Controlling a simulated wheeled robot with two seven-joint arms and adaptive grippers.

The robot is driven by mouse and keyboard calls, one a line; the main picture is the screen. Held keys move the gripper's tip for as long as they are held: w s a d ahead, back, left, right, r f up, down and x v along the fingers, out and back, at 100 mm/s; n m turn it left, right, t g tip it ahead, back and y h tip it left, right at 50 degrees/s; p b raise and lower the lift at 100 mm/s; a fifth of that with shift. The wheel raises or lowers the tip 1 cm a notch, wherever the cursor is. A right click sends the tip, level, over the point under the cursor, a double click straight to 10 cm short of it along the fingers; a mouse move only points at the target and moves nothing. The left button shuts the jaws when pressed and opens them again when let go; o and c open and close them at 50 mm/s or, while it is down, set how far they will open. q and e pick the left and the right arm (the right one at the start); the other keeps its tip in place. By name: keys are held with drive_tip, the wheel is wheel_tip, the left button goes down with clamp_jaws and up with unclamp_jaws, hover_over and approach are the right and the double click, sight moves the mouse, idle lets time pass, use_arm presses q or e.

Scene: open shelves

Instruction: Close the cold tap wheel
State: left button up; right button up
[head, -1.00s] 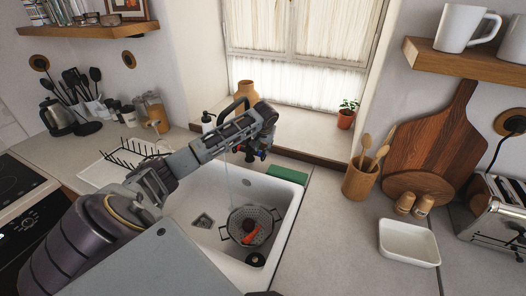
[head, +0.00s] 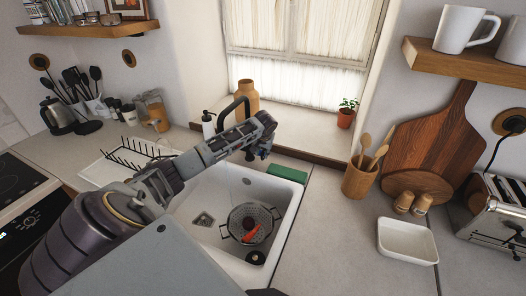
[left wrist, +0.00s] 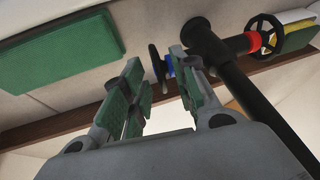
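The cold tap wheel (left wrist: 154,63) is dark, with a blue collar (left wrist: 169,67) beside it on the black tap. In the left wrist view it shows in the gap between the fingertips of my left gripper (left wrist: 156,62). The green-padded fingers stand apart, one on each side; I cannot tell whether either touches the wheel. In the head view my left gripper (head: 262,146) is at the tap behind the sink, and the arm hides much of the tap; its black spout (head: 235,106) arches above. My right gripper is not in view.
The other tap wheel (left wrist: 268,36), with a red collar, is at right in the wrist view. A green sponge (head: 287,174) lies on the sink's back edge. A colander (head: 250,222) stands in the white sink (head: 207,250). A soap bottle (head: 208,125) stands behind the arm.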

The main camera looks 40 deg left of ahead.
use_arm(q)
clamp_jaws()
drive_tip(key=shift+w+a+r+g+h, duration=0.1)
drive_tip(key=shift+w+r+g+h, duration=0.15)
drive_tip(key=shift+g, duration=0.45)
drive_tip(key=shift+w+a+g+h, duration=0.15)
drive_tip(key=shift+w+g, duration=0.15)
drive_tip(key=shift+g, duration=0.4)
drive_tip(key=shift+o, duration=0.9)
unclamp_jaws()
drive_tip(key=v, duration=1.2)
drive_tip(key=shift+f, duration=0.1)
